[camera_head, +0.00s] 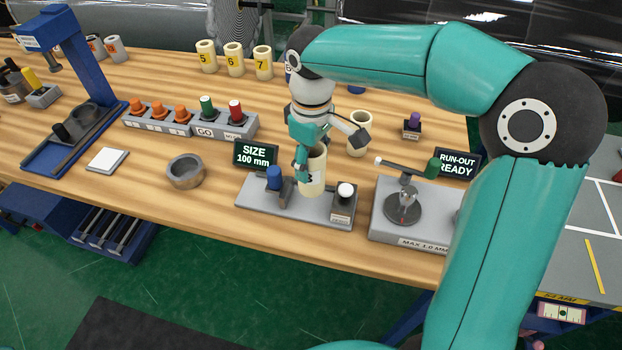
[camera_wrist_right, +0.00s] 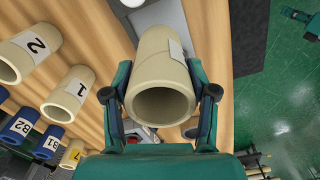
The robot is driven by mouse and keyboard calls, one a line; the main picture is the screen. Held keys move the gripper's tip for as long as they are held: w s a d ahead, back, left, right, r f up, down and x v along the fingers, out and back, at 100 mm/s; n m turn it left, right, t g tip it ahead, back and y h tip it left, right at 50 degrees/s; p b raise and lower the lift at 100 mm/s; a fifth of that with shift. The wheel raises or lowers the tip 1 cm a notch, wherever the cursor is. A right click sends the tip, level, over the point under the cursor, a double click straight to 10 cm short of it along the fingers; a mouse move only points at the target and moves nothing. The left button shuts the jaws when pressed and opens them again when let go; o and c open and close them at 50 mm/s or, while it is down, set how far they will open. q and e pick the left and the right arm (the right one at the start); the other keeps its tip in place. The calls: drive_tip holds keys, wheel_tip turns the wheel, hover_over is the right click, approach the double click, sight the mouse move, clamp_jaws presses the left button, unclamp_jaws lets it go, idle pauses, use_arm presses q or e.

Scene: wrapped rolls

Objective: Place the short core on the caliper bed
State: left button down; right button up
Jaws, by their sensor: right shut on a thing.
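The cream core (camera_head: 313,178), a short hollow tube with a dark mark on a pale label, stands about upright over the caliper bed (camera_head: 262,200). My right gripper (camera_head: 308,158) is shut on it. In the right wrist view the core (camera_wrist_right: 163,70) sits between both fingers of the right gripper (camera_wrist_right: 161,95), its open end facing the camera. The core's lower end is at the grey bed between the blue-topped block and the white knob; I cannot tell whether it touches. A display (camera_head: 256,155) behind the bed reads SIZE 100 mm. My left gripper is not in view.
The run-out station (camera_head: 385,235) stands close right of the bed. A grey ring (camera_head: 185,171) lies to the left. Another cream core (camera_head: 361,121) stands behind my right gripper. A block with coloured plugs (camera_head: 238,127) and numbered cores (camera_head: 234,60) are farther back.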

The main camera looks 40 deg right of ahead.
sight(311, 179)
drive_tip(key=shift+f, duration=2.75)
drive_tip(key=o, duration=1.2)
drive_tip(key=shift+f, duration=0.1)
wheel_tip(311, 179, up, 12)
drive_tip(key=shift+r+p, duration=0.15)
drive_tip(key=shift+p, duration=0.15)
